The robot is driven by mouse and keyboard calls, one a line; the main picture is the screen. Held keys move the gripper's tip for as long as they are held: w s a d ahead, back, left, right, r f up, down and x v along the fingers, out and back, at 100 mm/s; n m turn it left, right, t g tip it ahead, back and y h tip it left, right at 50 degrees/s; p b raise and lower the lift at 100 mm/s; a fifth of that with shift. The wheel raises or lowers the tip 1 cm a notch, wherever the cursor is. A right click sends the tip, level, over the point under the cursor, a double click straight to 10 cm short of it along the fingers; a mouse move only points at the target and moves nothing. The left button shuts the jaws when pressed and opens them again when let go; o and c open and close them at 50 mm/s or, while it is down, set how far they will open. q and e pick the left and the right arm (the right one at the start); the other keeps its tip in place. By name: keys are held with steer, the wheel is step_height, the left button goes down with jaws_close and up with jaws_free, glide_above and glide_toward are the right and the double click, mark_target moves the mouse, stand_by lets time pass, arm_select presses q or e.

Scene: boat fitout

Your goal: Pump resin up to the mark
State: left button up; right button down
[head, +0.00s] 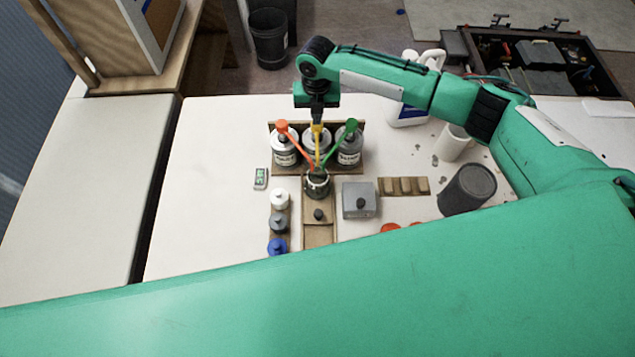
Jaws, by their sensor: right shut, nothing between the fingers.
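Three resin cans with pumps stand in a wooden rack (272,150). The left can (285,158) has an orange pump (282,126), the right can (350,158) a green pump (351,125). The middle can (311,148) has a yellow pump (318,132). The spouts converge over a small dark-rimmed cup (317,185) on a wooden board (319,233). The cup's mark and fill level are too small to read. My right gripper (317,121) points down, shut and empty, right at the yellow pump's head; I cannot tell whether they touch. My left gripper is out of view.
A small display (261,179) lies left of the cup. White, grey and blue-topped bottles (279,222) stand front left. A grey box (360,200), wooden tray (403,187) and dark tumbler (467,190) are to the right. My green arm link covers the front. Table at left is clear.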

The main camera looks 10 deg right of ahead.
steer(key=shift+s+f+b, duration=0.1)
steer(key=shift+f+b, duration=0.4)
steer(key=shift+f, duration=0.75)
steer(key=shift+r, duration=0.15)
steer(key=shift+r+p, duration=1.85)
steer(key=shift+r, duration=0.15)
steer(key=shift+f, duration=0.2)
